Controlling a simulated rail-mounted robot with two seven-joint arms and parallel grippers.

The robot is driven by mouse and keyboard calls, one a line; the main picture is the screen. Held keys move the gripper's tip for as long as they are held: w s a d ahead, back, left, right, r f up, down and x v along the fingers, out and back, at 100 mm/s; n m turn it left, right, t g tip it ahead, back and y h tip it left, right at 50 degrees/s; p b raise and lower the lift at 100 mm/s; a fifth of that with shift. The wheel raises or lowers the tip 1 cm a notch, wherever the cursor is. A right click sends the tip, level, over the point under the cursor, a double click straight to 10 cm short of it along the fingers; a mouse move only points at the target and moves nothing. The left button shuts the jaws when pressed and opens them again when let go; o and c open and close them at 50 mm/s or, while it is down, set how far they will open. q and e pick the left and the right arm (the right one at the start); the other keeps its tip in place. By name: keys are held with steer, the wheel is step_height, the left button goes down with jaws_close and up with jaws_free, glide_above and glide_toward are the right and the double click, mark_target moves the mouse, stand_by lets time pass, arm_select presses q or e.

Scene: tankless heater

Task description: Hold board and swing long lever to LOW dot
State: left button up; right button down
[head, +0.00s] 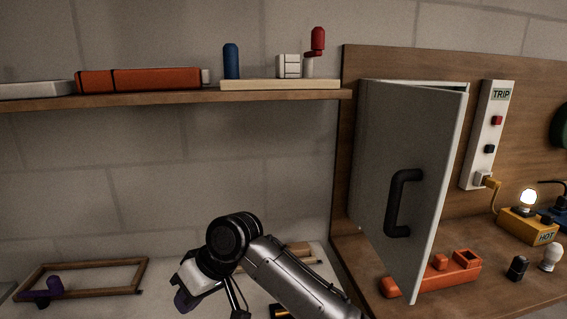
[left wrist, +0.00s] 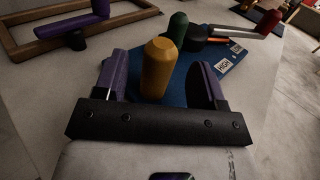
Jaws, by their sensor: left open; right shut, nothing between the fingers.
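In the left wrist view a blue board (left wrist: 200,75) lies on the pale table. A yellow post (left wrist: 157,68) stands on its near part. Beyond it are a green post (left wrist: 177,28), a black hub (left wrist: 194,40) and a long grey lever (left wrist: 232,28) reaching right to a red knob (left wrist: 270,20). A HIGH label (left wrist: 224,66) shows; a second label is too small to read. My left gripper (left wrist: 162,62) is open, its purple fingers on either side of the yellow post with gaps. My right gripper (head: 183,298) is low in the head view, shut and empty.
A wooden frame (head: 92,262) with a purple piece (head: 42,292) lies at left. A shelf (head: 150,101) is above. At right, a cabinet door (head: 410,170) stands open, with an orange block (head: 440,272) below and a lit bulb (head: 528,197) beyond.

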arm_select(q)
steer(key=v, duration=0.9)
